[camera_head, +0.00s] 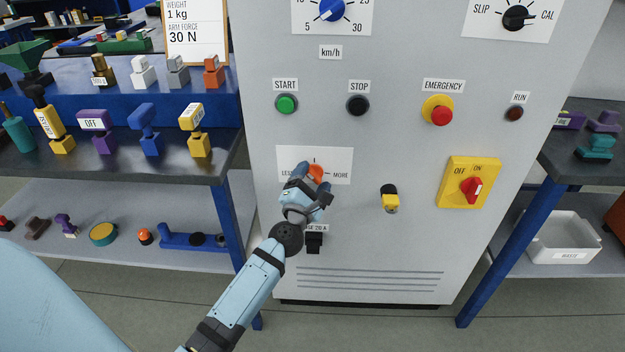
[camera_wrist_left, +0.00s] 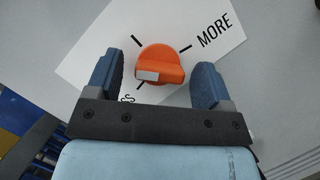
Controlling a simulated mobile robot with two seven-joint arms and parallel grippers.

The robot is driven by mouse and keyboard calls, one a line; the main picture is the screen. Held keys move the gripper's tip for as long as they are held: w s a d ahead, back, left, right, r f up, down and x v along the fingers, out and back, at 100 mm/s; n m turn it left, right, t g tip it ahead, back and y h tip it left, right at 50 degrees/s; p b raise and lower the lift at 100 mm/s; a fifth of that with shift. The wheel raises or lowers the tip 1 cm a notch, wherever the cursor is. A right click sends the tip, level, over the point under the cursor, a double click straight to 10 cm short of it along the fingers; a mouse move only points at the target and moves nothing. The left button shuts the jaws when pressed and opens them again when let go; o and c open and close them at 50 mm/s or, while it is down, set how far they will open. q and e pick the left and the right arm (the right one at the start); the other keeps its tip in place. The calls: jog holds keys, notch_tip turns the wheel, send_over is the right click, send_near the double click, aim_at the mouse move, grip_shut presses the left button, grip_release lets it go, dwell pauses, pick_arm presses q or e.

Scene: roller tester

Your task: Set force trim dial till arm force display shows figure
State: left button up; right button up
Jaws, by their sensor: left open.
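The force trim dial (camera_head: 316,172) is an orange knob on a white plate marked LESS and MORE, low on the grey cabinet front. It also shows in the left wrist view (camera_wrist_left: 160,64), with a pale mark on its grip bar, between black tick lines. My left gripper (camera_head: 312,182) is at the dial. In the left wrist view its blue fingers (camera_wrist_left: 158,82) stand open on either side of the knob, with gaps visible. A framed card (camera_head: 195,35) at the upper left reads ARM FORCE 30 N. No arm force display is recognisable in view. My right gripper is not in view.
Above the dial are a green START button (camera_head: 286,104), a black STOP button (camera_head: 358,105) and a red EMERGENCY button (camera_head: 440,112). A yellow switch plate with a red handle (camera_head: 472,187) is to the right. A black fuse holder (camera_head: 314,242) sits just below my gripper.

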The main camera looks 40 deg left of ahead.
pick_arm(q)
jog(key=b+v, duration=0.1)
jog(key=v, duration=1.2)
jog(key=shift+s, duration=0.4)
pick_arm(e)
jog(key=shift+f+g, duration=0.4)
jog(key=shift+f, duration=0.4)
pick_arm(q)
jog(key=shift+d+f, duration=0.1)
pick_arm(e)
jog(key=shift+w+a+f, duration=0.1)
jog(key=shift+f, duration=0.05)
pick_arm(q)
jog(key=shift+s, duration=0.1)
